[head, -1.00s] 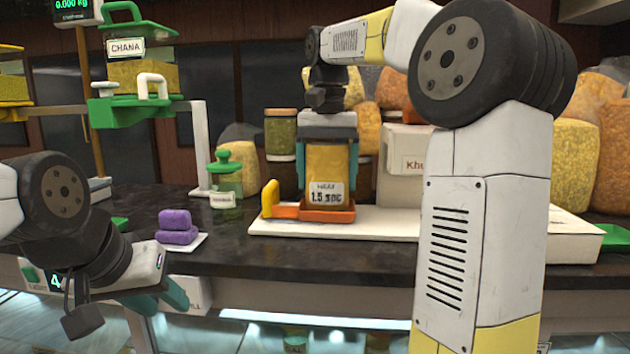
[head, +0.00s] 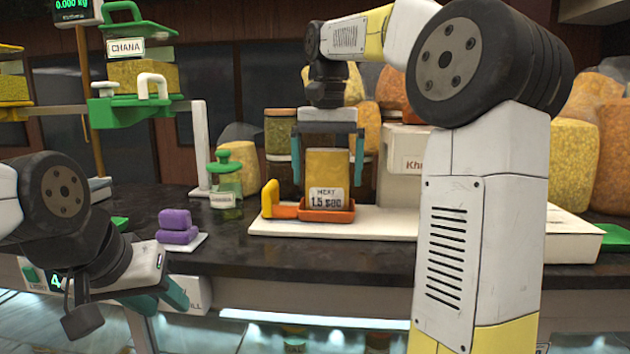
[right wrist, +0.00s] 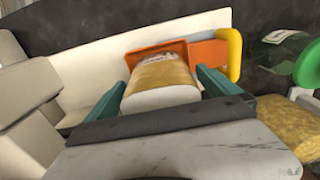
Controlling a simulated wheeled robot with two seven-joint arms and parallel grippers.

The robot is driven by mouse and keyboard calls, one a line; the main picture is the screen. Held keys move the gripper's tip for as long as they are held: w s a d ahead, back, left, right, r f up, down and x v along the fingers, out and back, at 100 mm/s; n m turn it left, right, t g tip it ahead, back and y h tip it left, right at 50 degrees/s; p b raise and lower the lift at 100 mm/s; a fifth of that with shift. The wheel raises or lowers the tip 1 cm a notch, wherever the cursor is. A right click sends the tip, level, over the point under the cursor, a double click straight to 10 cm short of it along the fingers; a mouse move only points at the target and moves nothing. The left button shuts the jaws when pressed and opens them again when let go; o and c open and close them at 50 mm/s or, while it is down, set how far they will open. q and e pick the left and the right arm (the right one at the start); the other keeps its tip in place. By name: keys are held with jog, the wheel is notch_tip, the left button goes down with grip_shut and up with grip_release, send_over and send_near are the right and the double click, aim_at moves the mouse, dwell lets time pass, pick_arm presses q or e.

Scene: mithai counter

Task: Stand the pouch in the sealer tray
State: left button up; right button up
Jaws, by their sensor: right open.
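The yellow pouch (head: 327,168) stands upright in the orange sealer tray (head: 326,215), behind a white "1.5 sec" label. My right gripper (head: 328,178) is above it, open, with one teal finger on each side and a gap to the pouch. In the right wrist view the pouch (right wrist: 160,82) shows its pale end between the spread fingers, with the orange tray (right wrist: 150,52) beyond it. My left gripper (head: 162,298) hangs low at the left by the counter's front edge, its fingers apart and empty.
The tray sits on a white base (head: 390,223) with a yellow-handled lever (head: 269,199) at its left. Purple blocks (head: 177,227) and a green-lidded jar (head: 226,175) stand to the left. Jars and a beige box (head: 401,165) stand close behind. The dark counter front is clear.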

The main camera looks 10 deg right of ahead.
notch_tip(320, 180, up, 6)
jog(key=shift+f, duration=0.1)
dwell(1.3)
